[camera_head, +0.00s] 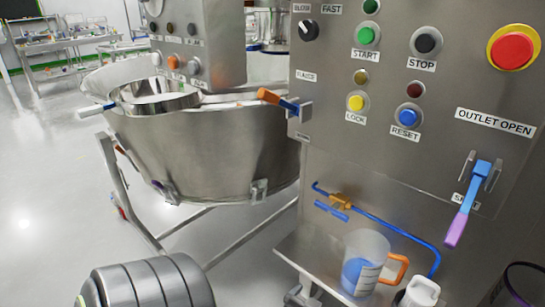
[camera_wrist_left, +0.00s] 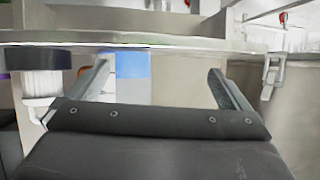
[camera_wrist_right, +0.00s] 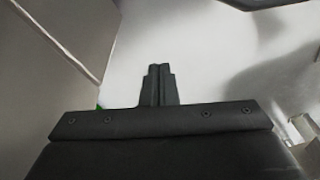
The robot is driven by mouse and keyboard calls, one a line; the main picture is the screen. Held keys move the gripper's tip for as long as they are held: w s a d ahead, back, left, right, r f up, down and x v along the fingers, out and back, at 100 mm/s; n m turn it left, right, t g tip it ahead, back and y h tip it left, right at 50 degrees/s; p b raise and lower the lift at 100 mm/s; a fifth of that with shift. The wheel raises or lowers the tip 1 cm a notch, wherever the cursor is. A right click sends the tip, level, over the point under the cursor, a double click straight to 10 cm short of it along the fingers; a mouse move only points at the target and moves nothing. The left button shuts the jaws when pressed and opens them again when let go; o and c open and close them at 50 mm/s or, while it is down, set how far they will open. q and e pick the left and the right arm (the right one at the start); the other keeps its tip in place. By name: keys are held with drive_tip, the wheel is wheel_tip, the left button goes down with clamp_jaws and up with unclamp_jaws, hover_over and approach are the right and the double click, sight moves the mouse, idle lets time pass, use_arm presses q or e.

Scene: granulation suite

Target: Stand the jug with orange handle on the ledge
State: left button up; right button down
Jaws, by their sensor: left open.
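The clear jug with orange handle (camera_head: 365,262) stands upright, low against the steel cabinet in the head view. It has blue contents, and its handle points right. It stands on a steel shelf (camera_head: 305,252) that looks like the ledge. In the left wrist view, my left gripper (camera_wrist_left: 160,80) is open, with nothing clearly held. A blue patch (camera_wrist_left: 132,66) beside its left finger may be the jug; I cannot tell how far away it is. In the right wrist view, my right gripper (camera_wrist_right: 158,85) is shut with nothing visible in it. Neither gripper shows in the head view.
A white bottle (camera_head: 420,292) is right of the jug, close to its handle. A blue pipe with an orange valve (camera_head: 340,201) runs behind the jug. A purple-tipped lever (camera_head: 467,212) hangs above right. A large steel bowl (camera_head: 205,140) stands left. Floor (camera_head: 45,210) is clear far left.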

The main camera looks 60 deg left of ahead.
use_arm(q)
drive_tip(key=s+d+f+m+g+h, duration=0.1)
drive_tip(key=s+d+f+g+h, duration=0.1)
drive_tip(key=s+f, duration=0.4)
drive_tip(key=s+d+f+m+g+h, duration=0.1)
drive_tip(key=s+d+f+g+h, duration=0.2)
drive_tip(key=s, duration=0.9)
wheel_tip(320, 180, down, 3)
drive_tip(key=g+h, duration=0.1)
drive_tip(key=g, duration=0.3)
drive_tip(key=shift+s+d+m, duration=0.2)
drive_tip(key=shift+d+m, duration=0.1)
